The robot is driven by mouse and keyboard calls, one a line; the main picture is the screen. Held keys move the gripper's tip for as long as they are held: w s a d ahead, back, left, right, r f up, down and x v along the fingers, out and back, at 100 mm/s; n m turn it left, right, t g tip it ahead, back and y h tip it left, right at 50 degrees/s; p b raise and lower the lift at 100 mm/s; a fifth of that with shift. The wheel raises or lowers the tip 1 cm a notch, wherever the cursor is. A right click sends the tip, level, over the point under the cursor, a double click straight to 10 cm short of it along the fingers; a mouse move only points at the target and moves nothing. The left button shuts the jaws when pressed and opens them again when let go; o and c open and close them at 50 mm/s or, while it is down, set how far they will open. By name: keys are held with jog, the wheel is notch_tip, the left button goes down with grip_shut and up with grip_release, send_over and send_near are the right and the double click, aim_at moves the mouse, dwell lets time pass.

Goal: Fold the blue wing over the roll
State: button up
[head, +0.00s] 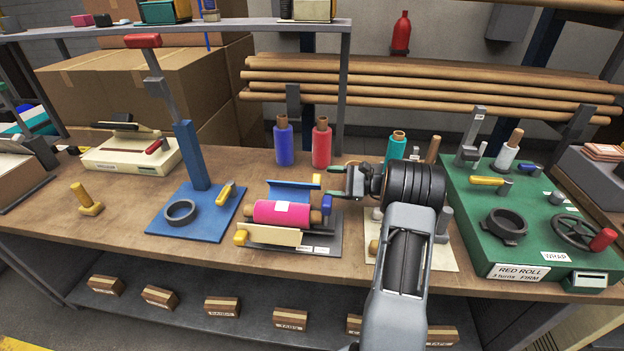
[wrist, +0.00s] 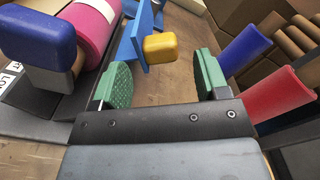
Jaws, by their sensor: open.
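The blue wing (head: 290,191) stands raised behind the pink roll (head: 266,211), which has a white label. A yellow knob (head: 317,179) sits at the wing's right end. My gripper (head: 334,182) is open and empty, just right of that knob. In the wrist view, the gap between my green fingertips (wrist: 162,80) faces the yellow knob (wrist: 167,47), which lies a little beyond the tips. The blue wing (wrist: 132,42) and pink roll (wrist: 94,22) show to the left. A cream wing (head: 272,234) with its own yellow knob (head: 240,238) lies in front of the roll.
A blue knob (head: 326,204) stands at the roll's right end, close to my gripper; it is large in the wrist view (wrist: 38,32). A blue roll (head: 284,143) and a red roll (head: 321,146) stand behind. A blue clamp stand (head: 193,155) is left, a green winding station (head: 530,235) right.

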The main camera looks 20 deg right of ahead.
aim_at(294, 187)
jog(key=shift+x, duration=3.15)
jog(key=shift+c, duration=0.5)
